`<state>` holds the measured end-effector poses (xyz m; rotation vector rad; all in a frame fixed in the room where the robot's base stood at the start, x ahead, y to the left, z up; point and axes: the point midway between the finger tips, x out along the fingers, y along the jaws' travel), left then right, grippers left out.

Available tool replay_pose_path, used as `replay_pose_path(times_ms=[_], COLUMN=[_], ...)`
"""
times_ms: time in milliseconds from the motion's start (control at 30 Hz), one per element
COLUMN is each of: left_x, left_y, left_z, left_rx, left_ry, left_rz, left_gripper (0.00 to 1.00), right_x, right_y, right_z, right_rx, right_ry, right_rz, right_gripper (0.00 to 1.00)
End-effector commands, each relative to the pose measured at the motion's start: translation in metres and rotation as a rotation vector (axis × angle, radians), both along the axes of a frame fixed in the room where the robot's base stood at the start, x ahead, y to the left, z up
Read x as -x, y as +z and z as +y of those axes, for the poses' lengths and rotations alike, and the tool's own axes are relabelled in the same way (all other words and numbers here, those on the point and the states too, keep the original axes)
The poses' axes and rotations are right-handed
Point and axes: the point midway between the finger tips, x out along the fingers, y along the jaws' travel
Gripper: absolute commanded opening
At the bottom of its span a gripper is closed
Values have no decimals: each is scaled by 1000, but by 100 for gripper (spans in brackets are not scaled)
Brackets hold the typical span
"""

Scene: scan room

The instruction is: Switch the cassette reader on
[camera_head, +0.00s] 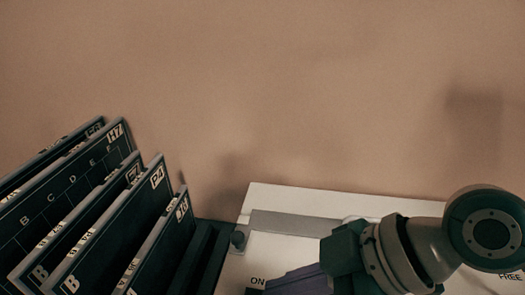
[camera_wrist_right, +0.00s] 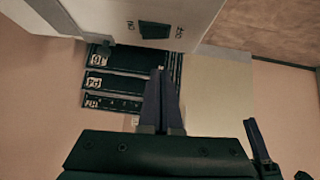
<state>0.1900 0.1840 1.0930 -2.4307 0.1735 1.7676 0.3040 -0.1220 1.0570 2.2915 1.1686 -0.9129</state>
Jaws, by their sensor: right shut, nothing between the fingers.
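The cassette reader is a white box (camera_head: 300,199) at the bottom of the head view, partly hidden by my right arm. Its ON label shows near the fingers in the head view. In the right wrist view the reader (camera_wrist_right: 85,15) fills the top, with a small dark rocker switch (camera_wrist_right: 155,30) between the labels ON and OFF. My right gripper (camera_head: 292,281) is over the reader, beside the ON label. In the right wrist view its fingers (camera_wrist_right: 160,98) are together and empty, below the switch in the picture and apart from it. The switch is hidden in the head view. My left gripper is out of view.
A row of dark labelled cassettes (camera_head: 115,225) stands left of the reader, close to it. A plain brown wall (camera_head: 300,90) rises behind. A FREE label shows at the far right.

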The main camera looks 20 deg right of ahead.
Motion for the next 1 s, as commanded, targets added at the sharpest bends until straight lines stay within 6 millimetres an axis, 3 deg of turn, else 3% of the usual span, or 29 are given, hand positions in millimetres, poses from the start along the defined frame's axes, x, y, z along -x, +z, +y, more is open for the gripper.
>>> replay_pose_path(times_ms=[200,400,1000], left_x=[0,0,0], left_y=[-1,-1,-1], left_z=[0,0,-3], left_rx=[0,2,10], left_ry=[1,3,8], left_rz=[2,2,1], left_gripper=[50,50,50], right_x=[24,33,36], right_y=[30,43,45], right_z=[-23,-33,-32], right_rx=[3,0,0], right_ry=[5,1,-2], right_rz=[1,-1,4], right_gripper=[0,0,0])
